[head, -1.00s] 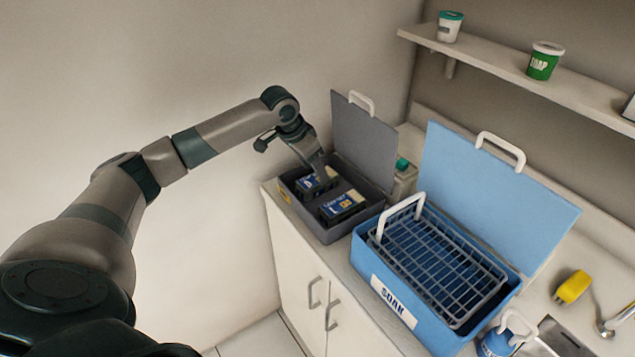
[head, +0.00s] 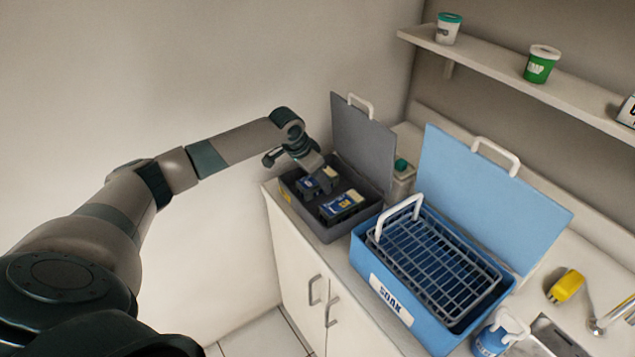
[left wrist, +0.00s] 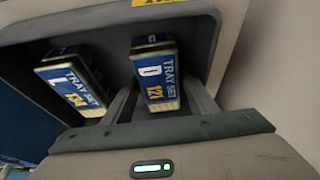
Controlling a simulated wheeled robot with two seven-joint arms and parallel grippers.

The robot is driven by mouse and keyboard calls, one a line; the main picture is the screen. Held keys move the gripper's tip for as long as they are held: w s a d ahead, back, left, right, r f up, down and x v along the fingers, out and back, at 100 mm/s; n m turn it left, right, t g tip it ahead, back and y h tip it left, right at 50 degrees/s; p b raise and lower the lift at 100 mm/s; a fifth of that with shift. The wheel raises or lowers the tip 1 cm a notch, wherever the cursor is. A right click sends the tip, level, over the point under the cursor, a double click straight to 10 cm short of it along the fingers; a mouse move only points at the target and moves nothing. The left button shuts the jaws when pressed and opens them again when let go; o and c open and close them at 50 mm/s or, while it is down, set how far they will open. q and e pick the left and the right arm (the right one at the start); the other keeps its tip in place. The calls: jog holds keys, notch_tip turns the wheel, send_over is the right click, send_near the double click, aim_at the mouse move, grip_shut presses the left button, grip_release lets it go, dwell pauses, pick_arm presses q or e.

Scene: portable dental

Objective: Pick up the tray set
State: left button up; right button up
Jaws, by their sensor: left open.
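Two dark blue and black boxes labelled TRAY SET lie in the open grey case (head: 321,236). One tray set (head: 310,183) is at the left of the case, partly hidden by my gripper; the other tray set (head: 343,206) is to its right. In the left wrist view the first tray set (left wrist: 156,72) lies between my fingers, and the other tray set (left wrist: 72,82) is to the left. My left gripper (head: 322,180) is open, reaching down into the case, with its fingers on either side of the first tray set. My right gripper is not in view.
The case's grey lid (head: 363,140) stands raised behind it. A blue SOAK bin (head: 366,279) with a wire basket (head: 440,262) and raised lid stands to the right. A wall shelf (head: 500,68) holds tubs.

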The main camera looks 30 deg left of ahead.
pick_arm(q)
jog(key=c, duration=1)
jog(key=shift+r, duration=0.15)
